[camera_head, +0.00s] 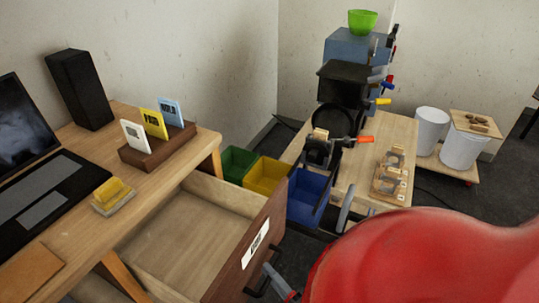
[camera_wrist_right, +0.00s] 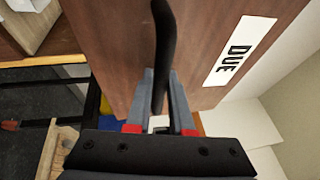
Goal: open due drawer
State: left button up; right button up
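The due drawer (camera_head: 178,243) is pulled out from under the desk, and its inside looks empty. Its brown front carries a white label (camera_head: 256,243), which reads DUE in the right wrist view (camera_wrist_right: 240,51). The black bar handle (camera_wrist_right: 161,45) runs between the grey fingers of my right gripper (camera_wrist_right: 167,95), which appear closed around it. In the head view my right gripper (camera_head: 272,278) is at the lower part of the drawer front, partly hidden by my red arm. My left gripper is not in view.
The desk (camera_head: 95,222) holds a laptop (camera_head: 40,190), a speaker (camera_head: 80,90), a card holder (camera_head: 157,148) and a yellow-topped block (camera_head: 112,195). Green (camera_head: 237,164), yellow (camera_head: 265,176) and blue bins (camera_head: 308,195) stand behind the drawer. A wooden side table (camera_head: 350,180) is farther right.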

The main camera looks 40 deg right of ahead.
jog(key=o, duration=0.4)
jog(key=shift+o, duration=0.2)
jog(key=s+f+b, duration=0.2)
jog(key=s+f, duration=0.1)
jog(key=s, duration=1.4)
jog(key=shift+a, duration=0.45)
